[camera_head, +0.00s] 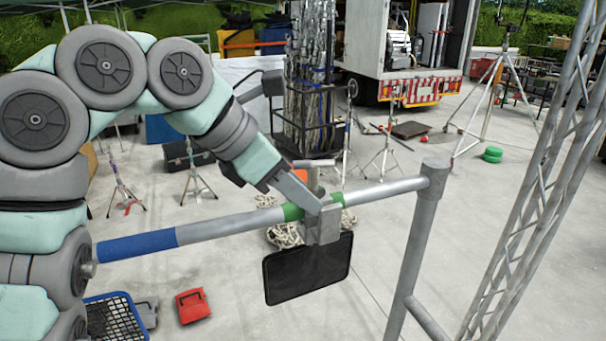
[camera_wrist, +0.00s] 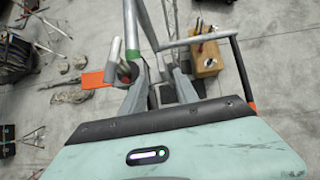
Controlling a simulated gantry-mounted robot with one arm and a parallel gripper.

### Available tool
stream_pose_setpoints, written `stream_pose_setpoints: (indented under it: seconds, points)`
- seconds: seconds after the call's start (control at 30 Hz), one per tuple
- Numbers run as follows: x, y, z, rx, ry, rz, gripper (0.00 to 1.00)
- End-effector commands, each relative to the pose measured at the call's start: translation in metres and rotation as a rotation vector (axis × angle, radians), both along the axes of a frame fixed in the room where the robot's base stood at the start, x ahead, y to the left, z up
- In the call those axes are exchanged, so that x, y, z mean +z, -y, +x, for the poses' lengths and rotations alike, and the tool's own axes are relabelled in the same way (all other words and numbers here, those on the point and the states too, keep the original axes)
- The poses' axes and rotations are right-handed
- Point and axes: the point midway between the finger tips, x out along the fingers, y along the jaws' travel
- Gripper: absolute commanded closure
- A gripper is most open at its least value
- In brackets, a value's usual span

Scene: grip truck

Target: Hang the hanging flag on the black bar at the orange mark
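The hanging flag is a black panel (camera_head: 308,268) below a grey clamp (camera_head: 325,228). The clamp is at the grey bar (camera_head: 385,191), over its green mark (camera_head: 293,212), with green showing on both sides. I cannot tell whether the bar bears it. The bar also has a blue section (camera_head: 138,246); no black bar or orange mark shows on it. My gripper (camera_head: 318,207) reaches the clamp from the upper left. In the wrist view its fingers (camera_wrist: 160,85) are apart with grey parts between them; whether they press on the clamp is unclear.
An upright grey post (camera_head: 412,260) stands at the bar's right end, and a lattice truss (camera_head: 535,170) farther right. A blue crate (camera_head: 118,318) and a red box (camera_head: 193,306) lie on the floor below. Light stands and a truck (camera_head: 410,50) are behind.

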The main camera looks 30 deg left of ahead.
Motion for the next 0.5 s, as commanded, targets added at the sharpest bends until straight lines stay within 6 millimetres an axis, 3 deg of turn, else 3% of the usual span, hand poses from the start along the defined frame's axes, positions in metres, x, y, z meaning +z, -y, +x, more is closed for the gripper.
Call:
stream_pose_setpoints:
  seconds: [0.5]
  points:
    - [-0.038, 0.018, 0.024, -0.002, -0.003, -0.001, 0.64]
